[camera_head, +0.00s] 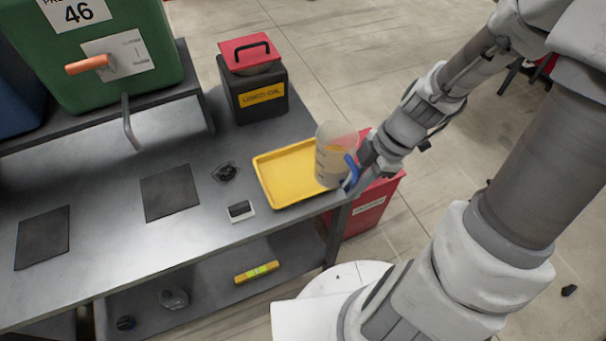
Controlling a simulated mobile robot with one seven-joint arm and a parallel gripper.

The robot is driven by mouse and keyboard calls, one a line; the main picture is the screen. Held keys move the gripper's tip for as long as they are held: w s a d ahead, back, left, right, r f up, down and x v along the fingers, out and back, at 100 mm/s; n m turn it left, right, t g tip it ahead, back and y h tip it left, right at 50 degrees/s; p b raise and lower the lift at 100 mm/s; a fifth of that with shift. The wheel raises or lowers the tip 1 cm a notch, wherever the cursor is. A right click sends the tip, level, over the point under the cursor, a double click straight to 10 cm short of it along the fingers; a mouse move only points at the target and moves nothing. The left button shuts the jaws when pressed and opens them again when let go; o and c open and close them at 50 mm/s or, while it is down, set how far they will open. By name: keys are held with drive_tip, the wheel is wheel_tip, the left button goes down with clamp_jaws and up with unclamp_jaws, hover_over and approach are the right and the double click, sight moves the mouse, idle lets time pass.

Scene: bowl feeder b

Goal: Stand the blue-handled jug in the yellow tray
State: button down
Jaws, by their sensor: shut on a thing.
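The jug (331,160) is translucent, with a blue handle (351,170) on its right side. It is upright over the right part of the yellow tray (272,180). I cannot tell whether its base touches the tray floor or hangs just above it. My gripper (358,167) comes from the right and is shut on the blue handle. The fingertips are partly hidden by the handle and the wrist. The tray lies flat at the right end of the grey workbench, and its left part is empty.
A black used-oil can with a red lid (250,55) stands behind the tray. A green tank (110,60) stands at back left. Dark pads (170,192) and a small block (241,210) lie on the bench (110,240). A red bin (368,205) stands beyond its right edge.

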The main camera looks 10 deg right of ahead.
drive_tip(key=w+a+f, duration=0.2)
drive_tip(key=w, duration=0.1)
drive_tip(key=w+a+f, duration=0.2)
drive_tip(key=a, duration=0.1)
drive_tip(key=w+a+f, duration=0.2)
drive_tip(key=w, duration=0.1)
drive_tip(key=shift+w+a+f, duration=0.15)
drive_tip(key=shift+w+f, duration=0.15)
drive_tip(key=shift+f, duration=2.1)
drive_tip(key=shift+b, duration=0.3)
drive_tip(key=shift+f, duration=0.15)
drive_tip(key=c, duration=0.8)
unclamp_jaws()
drive_tip(key=shift+c, duration=0.2)
drive_tip(key=shift+r, duration=0.35)
drive_tip(key=v, duration=1.1)
drive_tip(key=shift+d+r, duration=0.25)
drive_tip(key=shift+r, duration=0.05)
